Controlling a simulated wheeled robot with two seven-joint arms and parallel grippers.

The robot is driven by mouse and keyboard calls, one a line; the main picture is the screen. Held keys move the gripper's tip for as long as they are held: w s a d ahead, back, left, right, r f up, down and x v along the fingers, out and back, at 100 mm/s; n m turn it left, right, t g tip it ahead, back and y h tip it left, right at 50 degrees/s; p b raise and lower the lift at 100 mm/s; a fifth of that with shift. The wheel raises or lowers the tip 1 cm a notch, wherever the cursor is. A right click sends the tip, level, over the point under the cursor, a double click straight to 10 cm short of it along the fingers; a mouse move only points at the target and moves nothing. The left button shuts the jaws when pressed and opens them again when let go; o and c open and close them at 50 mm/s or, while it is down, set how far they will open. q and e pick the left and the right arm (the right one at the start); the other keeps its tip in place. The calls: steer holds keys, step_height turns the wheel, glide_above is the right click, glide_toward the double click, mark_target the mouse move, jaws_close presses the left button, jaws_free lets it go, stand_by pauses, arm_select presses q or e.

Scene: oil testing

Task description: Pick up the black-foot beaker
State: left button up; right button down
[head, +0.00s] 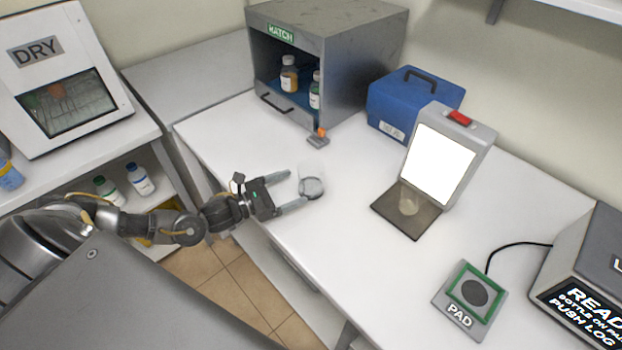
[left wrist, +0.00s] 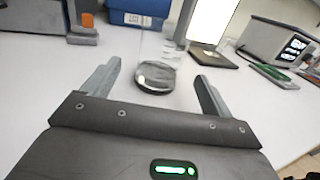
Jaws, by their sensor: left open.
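The black-foot beaker (head: 312,186) is a clear glass with a dark base, standing upright on the white bench near its front edge. My left gripper (head: 298,188) is open, its two fingers pointing at the beaker from the left. In the left wrist view the beaker's dark foot (left wrist: 156,77) stands just beyond and between the two open fingertips (left wrist: 160,72). The fingers do not appear to touch it. My right gripper is not in view.
The grey cabinet (head: 359,65) holding bottles stands behind, with an orange-topped grey piece (head: 319,138) at its front. A blue case (head: 412,100), the lit panel (head: 437,165) and the pad (head: 467,306) are to the right. Bare bench lies around the beaker.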

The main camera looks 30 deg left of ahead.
mark_target(313, 178)
arm_select(q)
steer(key=shift+w+d+r, duration=0.2)
steer(key=shift+w+d, duration=0.1)
steer(key=shift+w, duration=0.1)
steer(key=p+x, duration=0.2)
steer(key=x, duration=0.3)
steer(key=shift+w+d+r, duration=0.15)
steer(key=shift+w+d, duration=0.05)
steer(key=shift+w, duration=0.05)
steer(key=shift+w+d, duration=0.2)
steer(key=shift+w, duration=0.1)
steer(key=c, duration=1.2)
